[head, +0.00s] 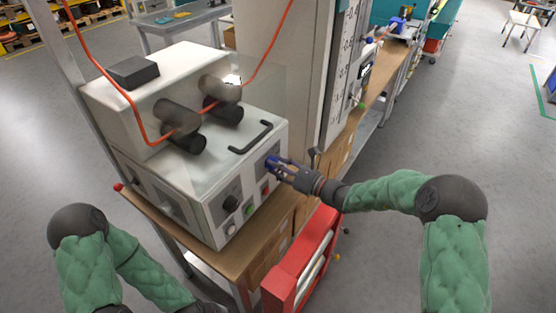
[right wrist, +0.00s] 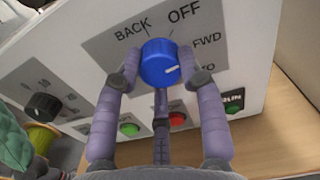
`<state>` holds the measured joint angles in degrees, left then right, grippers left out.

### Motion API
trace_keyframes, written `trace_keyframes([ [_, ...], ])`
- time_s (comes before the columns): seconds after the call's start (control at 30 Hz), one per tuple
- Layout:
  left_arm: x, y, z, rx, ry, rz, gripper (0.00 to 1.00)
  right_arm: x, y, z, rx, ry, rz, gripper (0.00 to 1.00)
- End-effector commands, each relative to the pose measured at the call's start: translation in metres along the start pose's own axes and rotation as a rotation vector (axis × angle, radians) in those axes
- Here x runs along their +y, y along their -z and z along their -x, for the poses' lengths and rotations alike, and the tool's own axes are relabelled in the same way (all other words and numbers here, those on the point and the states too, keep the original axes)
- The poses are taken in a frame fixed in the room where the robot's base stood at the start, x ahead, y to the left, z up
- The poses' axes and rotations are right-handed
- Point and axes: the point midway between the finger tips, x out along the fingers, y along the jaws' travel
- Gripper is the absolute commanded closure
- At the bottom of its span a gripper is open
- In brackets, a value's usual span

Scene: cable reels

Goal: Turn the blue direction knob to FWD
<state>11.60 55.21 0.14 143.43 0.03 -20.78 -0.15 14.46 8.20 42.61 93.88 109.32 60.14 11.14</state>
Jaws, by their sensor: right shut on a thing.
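The blue direction knob (right wrist: 160,62) is on the front panel of the white machine (head: 200,190). Its white mark points right and slightly up, to the side of the FWD and partly hidden lower labels; BACK and OFF are printed above. I cannot tell which label it lines up with exactly. My right gripper (head: 277,164) reaches the panel from the right. In the right wrist view its purple-grey fingers (right wrist: 160,85) are shut around the knob. In the head view the fingers largely hide the knob. My left arm is at the lower left, with its gripper out of view.
A black knob (right wrist: 43,106), a green button (right wrist: 129,130) and a red button (right wrist: 177,118) sit near the gripper. A black handle (head: 250,137) and an orange cable (head: 109,77) are above. A red rack (head: 300,262) stands below the bench edge.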

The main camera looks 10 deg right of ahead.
Motion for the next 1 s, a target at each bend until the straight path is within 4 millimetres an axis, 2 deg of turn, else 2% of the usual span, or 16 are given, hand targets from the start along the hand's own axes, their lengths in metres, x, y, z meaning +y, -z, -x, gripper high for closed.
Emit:
trace_keyframes([
  [0.1,0.004,0.000,0.010,0.000,0.000,0.000,0.60,0.000,0.001,0.000,0.006,0.002,-0.064,0.93],
  [0.3,0.006,-0.001,0.017,0.000,0.000,0.000,0.60,0.000,0.002,0.000,0.006,0.001,-0.128,0.93],
  [0.83,0.006,-0.001,0.018,0.000,0.000,0.000,0.60,0.002,0.004,0.000,0.007,0.000,-0.154,0.93],
  [0.87,0.006,-0.001,0.018,0.000,0.000,0.000,0.60,0.002,0.004,0.000,0.007,0.000,-0.154,0.55],
  [0.9,0.006,-0.001,0.018,0.000,0.000,0.000,0.60,0.002,0.004,0.000,0.008,0.000,-0.154,0.44],
  [0.93,0.006,-0.001,0.018,0.000,0.000,0.000,0.60,0.002,0.004,0.000,0.007,0.000,-0.153,0.37],
  [1.0,0.006,-0.001,0.018,0.000,0.000,0.000,0.60,0.001,0.003,0.000,0.006,0.000,-0.152,0.37],
])
